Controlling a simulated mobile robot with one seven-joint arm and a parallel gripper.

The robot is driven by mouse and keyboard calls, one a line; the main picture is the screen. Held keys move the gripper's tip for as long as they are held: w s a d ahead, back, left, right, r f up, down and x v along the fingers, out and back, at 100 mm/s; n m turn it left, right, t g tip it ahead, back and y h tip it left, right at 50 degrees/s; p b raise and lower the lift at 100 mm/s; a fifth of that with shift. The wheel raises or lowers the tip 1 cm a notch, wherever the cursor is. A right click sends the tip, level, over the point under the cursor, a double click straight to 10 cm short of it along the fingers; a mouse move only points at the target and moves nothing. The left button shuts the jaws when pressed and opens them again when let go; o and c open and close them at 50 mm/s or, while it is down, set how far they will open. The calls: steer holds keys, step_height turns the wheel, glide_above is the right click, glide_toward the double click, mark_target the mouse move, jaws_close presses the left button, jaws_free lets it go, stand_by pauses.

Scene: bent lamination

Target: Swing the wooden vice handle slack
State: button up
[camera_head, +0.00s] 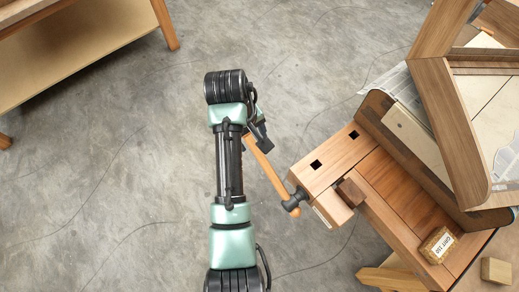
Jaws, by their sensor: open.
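The wooden vice handle (267,167) is a pale bar that slants from upper left to lower right, beside the left end of the workbench (335,155). It passes through a dark metal vice screw head (294,200), and its short lower end shows just below that head. My gripper (262,137) is at the handle's upper left end. It is open, and its fingers are small and partly hidden by my arm. I cannot tell whether the handle's end lies between the fingers or only beside them.
A dark wood block (350,191) sits by the vice jaw. A bent wood frame (436,95) and newspaper (397,80) are on the bench's right part, with a labelled "GRIT 150" block (438,245). A shelf unit (85,60) stands at upper left. The concrete floor between is clear.

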mark_target(259, 156)
steer(key=f, duration=0.4)
steer(key=d+f, duration=0.1)
steer(key=f, duration=0.3)
steer(key=d+f, duration=0.1)
steer(key=f, duration=0.4)
steer(key=shift+w, duration=0.35)
jaws_close()
stand_by(0.9)
